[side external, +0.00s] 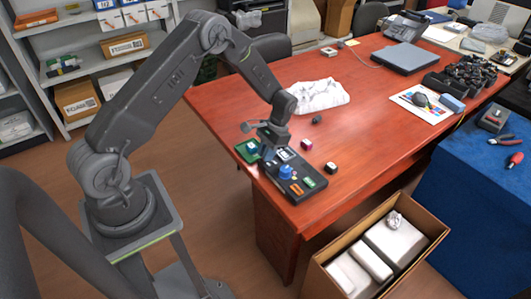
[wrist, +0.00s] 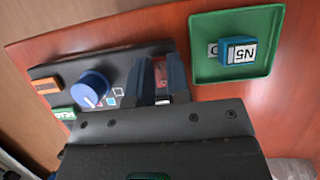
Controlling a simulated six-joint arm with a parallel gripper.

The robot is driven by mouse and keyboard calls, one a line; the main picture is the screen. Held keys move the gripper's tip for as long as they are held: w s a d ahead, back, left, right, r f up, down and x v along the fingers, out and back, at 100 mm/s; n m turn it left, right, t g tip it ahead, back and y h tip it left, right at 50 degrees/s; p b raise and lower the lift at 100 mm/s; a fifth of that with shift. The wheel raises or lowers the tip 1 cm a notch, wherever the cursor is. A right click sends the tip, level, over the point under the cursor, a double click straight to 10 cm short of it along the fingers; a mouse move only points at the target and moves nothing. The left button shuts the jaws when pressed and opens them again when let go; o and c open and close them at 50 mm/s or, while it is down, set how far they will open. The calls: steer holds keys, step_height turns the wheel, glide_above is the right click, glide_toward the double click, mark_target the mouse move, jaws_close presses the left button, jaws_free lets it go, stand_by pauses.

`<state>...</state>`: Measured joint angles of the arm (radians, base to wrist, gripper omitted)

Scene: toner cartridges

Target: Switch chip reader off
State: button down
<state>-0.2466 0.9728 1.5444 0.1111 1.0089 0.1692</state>
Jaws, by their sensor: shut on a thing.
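The chip reader (side external: 298,170) is a dark panel near the left front edge of the red desk. It has a blue knob (wrist: 89,90), an orange part (wrist: 46,85) and a green label (wrist: 61,113). My gripper (wrist: 160,68) is over the end of the panel nearest the green tray. Its two dark fingers are close together with a small reddish part (wrist: 160,70), seemingly the reader's switch, between them. The fingers hide most of this part, so its position cannot be told. In the side view my gripper (side external: 268,152) points down at the panel.
A green tray (wrist: 206,73) with a blue block labelled N5 (wrist: 240,50) lies beside the reader. Small pink (side external: 306,144) and black (side external: 331,168) blocks lie to its right. A white crumpled bag (side external: 320,95) lies behind. The desk's middle is clear.

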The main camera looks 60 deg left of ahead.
steer(key=c, duration=1.1)
jaws_free()
steer(key=v, duration=1.3)
steer(key=shift+w+r, duration=0.25)
steer(key=shift+r, duration=0.05)
